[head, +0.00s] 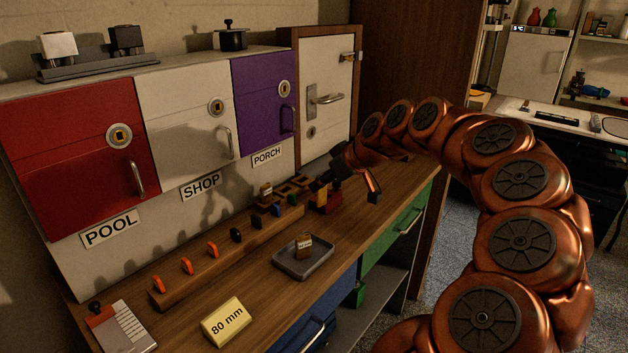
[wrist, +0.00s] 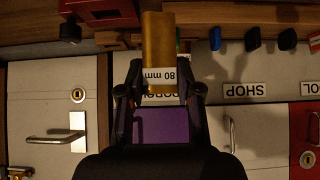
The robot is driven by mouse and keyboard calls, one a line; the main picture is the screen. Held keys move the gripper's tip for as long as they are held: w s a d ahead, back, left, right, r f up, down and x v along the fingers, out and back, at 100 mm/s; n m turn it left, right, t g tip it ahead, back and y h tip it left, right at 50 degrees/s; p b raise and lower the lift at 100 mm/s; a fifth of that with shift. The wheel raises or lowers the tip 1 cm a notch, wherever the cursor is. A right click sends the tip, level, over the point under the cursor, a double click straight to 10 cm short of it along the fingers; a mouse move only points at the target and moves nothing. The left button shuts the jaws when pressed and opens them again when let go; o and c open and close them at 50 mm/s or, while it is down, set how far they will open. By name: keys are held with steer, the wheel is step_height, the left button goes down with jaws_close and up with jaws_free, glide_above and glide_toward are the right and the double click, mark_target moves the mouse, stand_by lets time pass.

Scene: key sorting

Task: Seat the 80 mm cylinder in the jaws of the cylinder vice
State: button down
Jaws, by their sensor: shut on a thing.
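The 80 mm cylinder (wrist: 158,45) is a brass-coloured piece with a white "80 mm" label, seen in the wrist view. My gripper (wrist: 157,92) is shut on its labelled end, one finger on each side. In the head view my gripper (head: 338,170) is over the far right part of the bench, small and dark. A red block (head: 330,198) with a black knob is close beside it; this looks like the cylinder vice, and part of it shows in the wrist view (wrist: 105,10). The jaws are not clearly visible, and I cannot tell whether the cylinder touches them.
A wooden rack (head: 220,260) with orange, black and blue keys runs along the bench (head: 265,295). A grey tray (head: 290,268) holds a padlock. A yellow "80 mm" card (head: 227,321) lies in front. Red, white and purple lockers stand behind, beside a white door (head: 325,95).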

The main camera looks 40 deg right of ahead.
steer(key=s+a, duration=0.2)
steer(key=s, duration=0.6)
steer(key=shift+w+d+f+p, duration=0.65)
steer(key=shift+w+d, duration=0.65)
steer(key=shift+w, duration=0.9)
steer(key=shift+w+d+f+p, duration=0.4)
steer(key=shift+w+d+f, duration=0.7)
steer(key=shift+w, duration=1.1)
steer(key=shift+w+d+f+p, duration=0.5)
steer(key=shift+w+d, duration=1.05)
steer(key=shift+w, duration=0.65)
steer(key=shift+f, duration=0.2)
steer(key=c, duration=1.1)
jaws_free()
steer(key=shift+o, duration=0.2)
steer(key=shift+r, duration=0.1)
